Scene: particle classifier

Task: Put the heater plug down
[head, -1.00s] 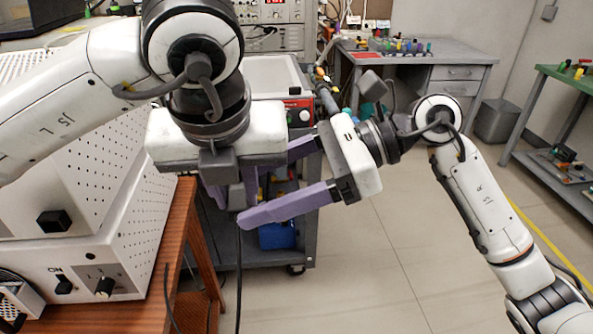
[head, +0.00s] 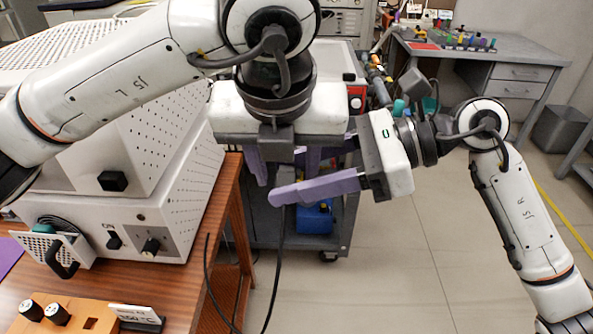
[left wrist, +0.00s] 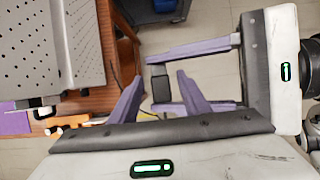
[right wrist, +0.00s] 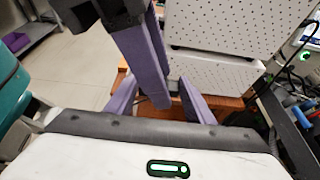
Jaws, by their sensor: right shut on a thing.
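The heater plug shows as a small dark block (left wrist: 160,84) in the left wrist view. It is between the purple fingers of my right gripper (left wrist: 152,81), which reach in from the right; that gripper is shut on it. My left gripper (left wrist: 161,77) has its fingers apart on either side of the plug, with gaps showing. In the head view my left gripper (head: 285,175) points down and my right gripper (head: 282,172) points left, their fingers crossing beyond the bench edge. The plug is hidden there and in the right wrist view. A black cable (head: 274,290) hangs below the fingers.
The wooden bench (head: 190,290) at left carries a white perforated box (head: 130,210), a small vented unit with a black handle (head: 45,250), an orange block with knobs (head: 75,315) and a small sign (head: 137,314). A grey cart (head: 345,200) stands behind. Floor at right is clear.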

